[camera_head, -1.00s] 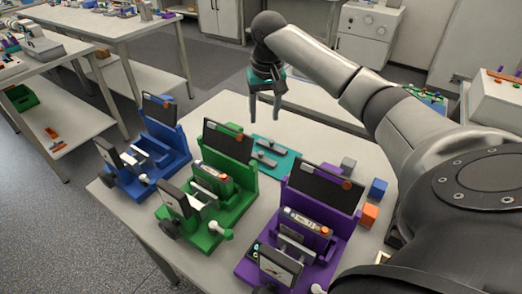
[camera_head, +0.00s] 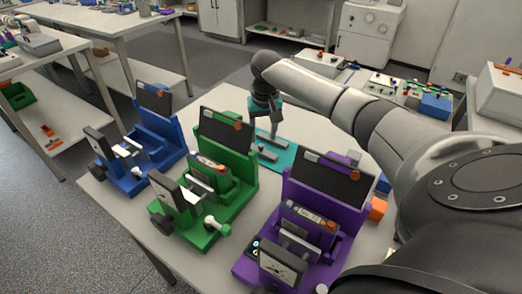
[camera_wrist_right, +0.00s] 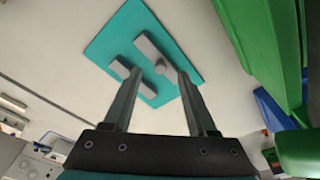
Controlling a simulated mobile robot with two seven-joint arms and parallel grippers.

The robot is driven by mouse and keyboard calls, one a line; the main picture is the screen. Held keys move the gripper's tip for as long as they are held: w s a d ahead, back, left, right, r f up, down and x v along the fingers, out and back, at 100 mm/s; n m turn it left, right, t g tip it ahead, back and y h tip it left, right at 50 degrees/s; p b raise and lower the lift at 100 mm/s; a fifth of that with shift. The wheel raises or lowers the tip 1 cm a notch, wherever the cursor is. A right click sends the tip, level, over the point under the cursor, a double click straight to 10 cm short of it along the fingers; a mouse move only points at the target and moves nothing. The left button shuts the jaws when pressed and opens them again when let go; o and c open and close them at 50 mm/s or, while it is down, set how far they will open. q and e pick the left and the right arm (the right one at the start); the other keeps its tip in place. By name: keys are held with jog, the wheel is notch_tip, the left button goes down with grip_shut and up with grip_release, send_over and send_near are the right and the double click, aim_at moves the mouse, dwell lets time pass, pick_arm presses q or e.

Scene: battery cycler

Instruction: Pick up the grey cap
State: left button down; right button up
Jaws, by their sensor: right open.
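Two grey bar-shaped pieces lie on a teal mat (camera_head: 290,153), which also shows in the wrist view (camera_wrist_right: 110,41). I take the knobbed piece for the grey cap. My right gripper (camera_head: 264,132) points down over the mat, open and empty, its fingertips (camera_wrist_right: 159,72) on either side of the knob in the picture. Whether they touch anything is unclear. My left gripper is out of view.
An orange cube (camera_head: 377,209) and a blue block (camera_head: 383,184) lie at the right. The table behind the mat is clear.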

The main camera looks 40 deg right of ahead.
aim_at(261, 145)
jog(key=shift+w+d+f+b, duration=0.1)
jog(key=shift+w+f+b, duration=0.15)
jog(key=shift+f, duration=0.6)
jog(key=shift+w+d+f+b, duration=0.1)
jog(key=shift+w+f+b, duration=0.2)
jog(key=shift+f, duration=0.5)
jog(key=shift+w+d+f+b, duration=0.1)
jog(key=shift+w+f+b, duration=0.15)
jog(key=shift+f, duration=0.6)
grip_shut()
